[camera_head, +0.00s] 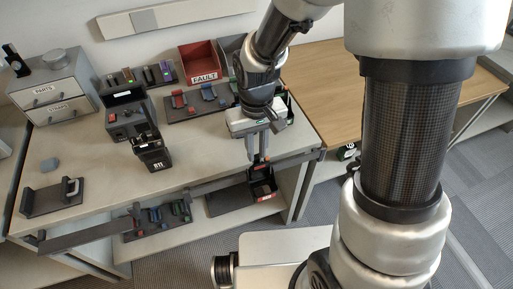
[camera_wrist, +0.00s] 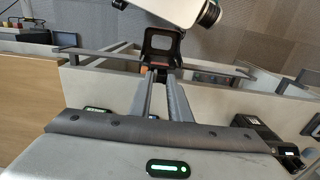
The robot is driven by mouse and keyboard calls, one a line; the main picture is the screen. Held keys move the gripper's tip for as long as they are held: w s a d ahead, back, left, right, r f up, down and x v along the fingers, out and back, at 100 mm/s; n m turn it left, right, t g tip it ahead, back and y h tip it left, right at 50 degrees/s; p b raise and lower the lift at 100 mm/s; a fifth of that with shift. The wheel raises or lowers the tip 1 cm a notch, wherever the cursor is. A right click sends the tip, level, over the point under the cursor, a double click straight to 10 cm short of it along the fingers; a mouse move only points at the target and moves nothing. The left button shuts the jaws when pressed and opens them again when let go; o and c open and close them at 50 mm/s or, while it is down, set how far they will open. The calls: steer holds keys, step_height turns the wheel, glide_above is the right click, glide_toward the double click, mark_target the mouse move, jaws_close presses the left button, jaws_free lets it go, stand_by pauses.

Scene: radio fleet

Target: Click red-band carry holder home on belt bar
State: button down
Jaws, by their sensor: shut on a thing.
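My gripper (camera_head: 258,157) points down just past the front edge of the bench, shut on a black carry holder (camera_head: 261,184). The holder hangs below the fingers, with red-orange marks near its top and bottom. In the wrist view the holder (camera_wrist: 161,42) shows as a black frame with an opening, beyond the fingertips (camera_wrist: 163,76). The grey belt bar (camera_head: 210,186) runs along the bench front. It also shows in the wrist view (camera_wrist: 100,53) on either side of the holder. The holder is close to the bar; I cannot tell whether they touch.
A black radio (camera_head: 152,153) labelled R11 stands at a dark charger-like unit (camera_head: 126,118) on the bench (camera_head: 100,180). A red FAULT bin (camera_head: 200,62) and a tool tray (camera_head: 190,103) stand behind. A lower shelf (camera_head: 215,205) lies under the bar. A dark cradle (camera_head: 45,199) sits left.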

steer(key=shift+f+b, duration=0.4)
steer(key=shift+f, duration=0.2)
steer(key=c, duration=1.6)
jaws_free()
steer(key=shift+o, duration=0.2)
step_height(320, 180, up, 18)
steer(key=p, duration=0.3)
steer(key=shift+f, duration=0.25)
